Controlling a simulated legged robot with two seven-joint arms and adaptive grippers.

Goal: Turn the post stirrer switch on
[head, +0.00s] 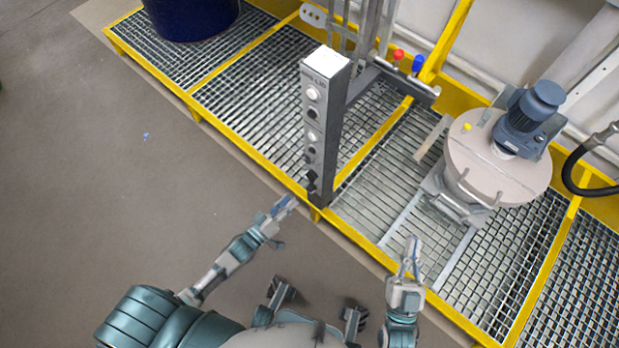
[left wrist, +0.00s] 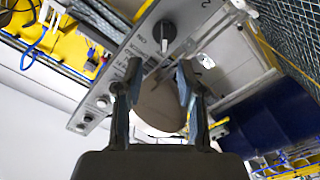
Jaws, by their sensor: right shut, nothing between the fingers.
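The grey control post (head: 325,130) stands upright at the platform's front edge, with white buttons and dark knobs down its face. A dark switch (head: 311,180) sits low on it; I cannot read which label is the stirrer's. My left gripper (head: 287,204) is just left of and below that switch, apart from the post. In the left wrist view its fingers (left wrist: 158,78) are spread with no object held, and a black rotary knob (left wrist: 164,32) on the panel lies beyond the fingertips. My right gripper (head: 411,245) is shut and empty over the platform's front edge.
A yellow-framed grating platform (head: 385,190) runs behind the post. A lidded drum with a blue motor (head: 537,100) stands at the right, and a dark blue drum (head: 190,18) at the back left. Red and blue valves top a pipe behind the post. The floor at left is clear.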

